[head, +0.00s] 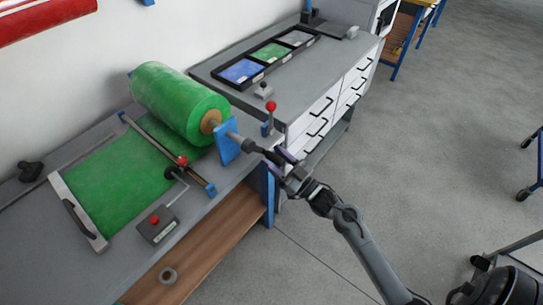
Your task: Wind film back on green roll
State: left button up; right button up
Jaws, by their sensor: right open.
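The green roll (178,103) lies on a spindle at the back of the grey bench, its near end at a blue bracket (227,143). A sheet of green film (118,172) runs from it flat over the bench, under a bar with a red knob (182,160). A dark crank handle (262,151) sticks out from the bracket on the spindle's axis. My right gripper (281,164) is open at the crank's outer end, its fingers close to the handle; I cannot tell if they touch it. My left gripper is not in view.
A clamp bar with a black handle (78,218) lies at the film's front end. A box with a red button (157,224) sits on the bench. A red-knobbed lever (270,110) stands behind the crank.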

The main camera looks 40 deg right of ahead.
jog(key=shift+x, duration=0.8)
grip_shut()
